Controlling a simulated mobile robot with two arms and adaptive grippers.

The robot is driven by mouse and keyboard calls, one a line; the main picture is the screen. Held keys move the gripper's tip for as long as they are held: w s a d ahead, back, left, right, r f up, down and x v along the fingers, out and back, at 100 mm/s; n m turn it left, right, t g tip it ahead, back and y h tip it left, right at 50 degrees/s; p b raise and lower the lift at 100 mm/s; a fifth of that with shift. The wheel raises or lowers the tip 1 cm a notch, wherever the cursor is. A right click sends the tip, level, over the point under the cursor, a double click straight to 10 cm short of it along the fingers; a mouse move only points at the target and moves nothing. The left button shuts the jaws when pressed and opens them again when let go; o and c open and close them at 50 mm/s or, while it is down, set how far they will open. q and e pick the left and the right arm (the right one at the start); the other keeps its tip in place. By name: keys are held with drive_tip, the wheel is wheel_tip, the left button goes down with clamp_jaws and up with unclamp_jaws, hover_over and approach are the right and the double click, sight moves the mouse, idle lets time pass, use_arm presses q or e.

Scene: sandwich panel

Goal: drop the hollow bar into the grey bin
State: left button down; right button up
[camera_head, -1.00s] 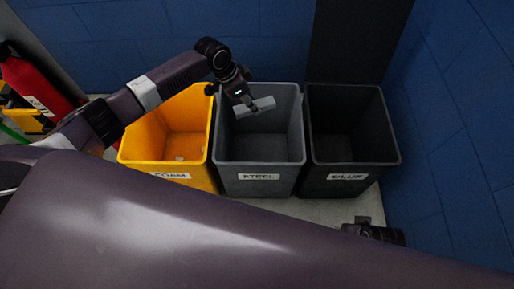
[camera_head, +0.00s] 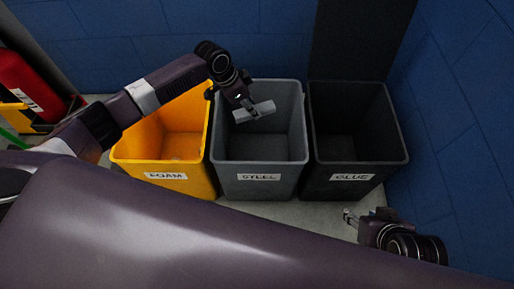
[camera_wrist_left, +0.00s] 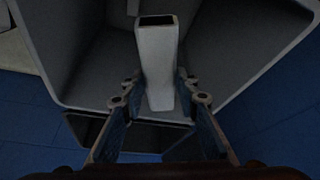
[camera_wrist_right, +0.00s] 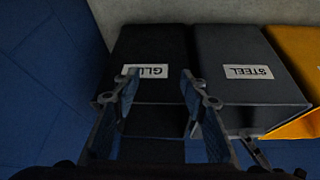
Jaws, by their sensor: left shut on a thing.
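The hollow bar (camera_head: 254,111) is a light grey square tube. It is held over the opening of the grey bin (camera_head: 259,185), which is labelled STEEL. In the left wrist view the bar (camera_wrist_left: 157,62) stands between the fingers of my left gripper (camera_wrist_left: 157,90), its open end showing, with the grey bin's inside (camera_wrist_left: 215,65) behind it. My left gripper (camera_head: 249,106) is shut on the bar. My right gripper (camera_head: 350,218) is at the lower right, in front of the black bin. In the right wrist view my right gripper (camera_wrist_right: 157,85) has its fingers apart with nothing between them.
A yellow bin (camera_head: 168,188) labelled FOAM stands left of the grey bin, and a black bin (camera_head: 350,187) labelled GLUE stands right of it. A blue wall (camera_head: 150,40) is behind them. A red container (camera_head: 22,80) is at the far left.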

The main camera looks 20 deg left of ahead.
use_arm(q)
drive_tip(key=shift+f+b, duration=0.65)
drive_tip(key=shift+b, duration=0.05)
use_arm(e)
drive_tip(key=w+a+r+t+y, duration=0.1)
drive_tip(key=w+r+t, duration=0.3)
drive_tip(key=w, duration=0.4)
drive_tip(key=shift+a+r, duration=0.15)
drive_tip(key=shift+a, duration=0.7)
use_arm(q)
drive_tip(key=c, duration=1.4)
unclamp_jaws()
drive_tip(key=shift+f, duration=0.1)
drive_tip(key=v, duration=1.2)
